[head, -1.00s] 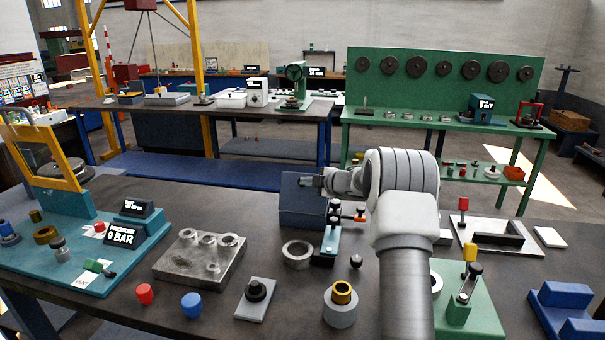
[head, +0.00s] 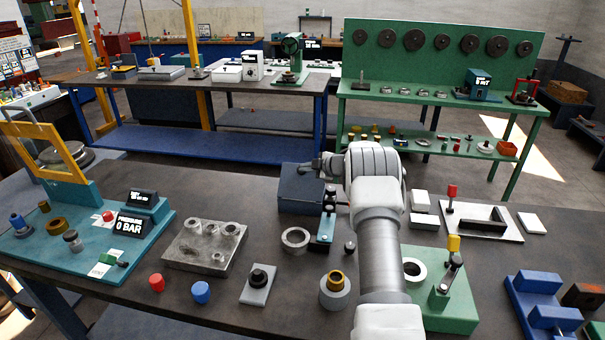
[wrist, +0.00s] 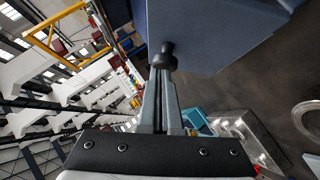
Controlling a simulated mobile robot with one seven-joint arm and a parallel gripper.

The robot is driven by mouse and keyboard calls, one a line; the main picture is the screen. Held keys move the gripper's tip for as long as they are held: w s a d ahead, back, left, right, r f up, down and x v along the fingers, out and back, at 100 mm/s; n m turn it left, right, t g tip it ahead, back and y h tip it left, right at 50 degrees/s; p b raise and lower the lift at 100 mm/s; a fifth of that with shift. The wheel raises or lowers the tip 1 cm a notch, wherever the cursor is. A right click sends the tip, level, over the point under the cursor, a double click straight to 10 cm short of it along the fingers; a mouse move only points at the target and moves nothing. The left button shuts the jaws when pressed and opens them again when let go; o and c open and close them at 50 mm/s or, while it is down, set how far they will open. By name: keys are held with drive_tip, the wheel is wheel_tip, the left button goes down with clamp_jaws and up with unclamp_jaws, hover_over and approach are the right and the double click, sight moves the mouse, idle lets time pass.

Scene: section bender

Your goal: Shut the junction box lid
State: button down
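The junction box appears to be the dark blue box (head: 301,196) at the back middle of the near bench in the head view. Its blue face (wrist: 215,30) fills the top of the wrist view. I cannot tell the lid's exact angle. My gripper (head: 308,168) is at the box's upper right edge, pointing left. In the wrist view, my gripper's fingers (wrist: 161,78) lie close together and look shut. A black knob-like piece (wrist: 164,56) is at their tips, against the blue face. I cannot tell whether the fingers grip it.
A small blue stand with a black post (head: 326,222) is close in front of the box's right side. A metal ring (head: 296,240) and a grey block with bosses (head: 205,245) lie nearby. A green fixture (head: 437,300) is beneath my arm at right.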

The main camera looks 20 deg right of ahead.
drive_tip(key=shift+w+d+f, duration=0.25)
drive_tip(key=shift+w+d, duration=0.1)
drive_tip(key=shift+w, duration=0.2)
drive_tip(key=shift+w+d+f, duration=0.2)
drive_tip(key=shift+w+d, duration=0.15)
drive_tip(key=shift+w, duration=0.15)
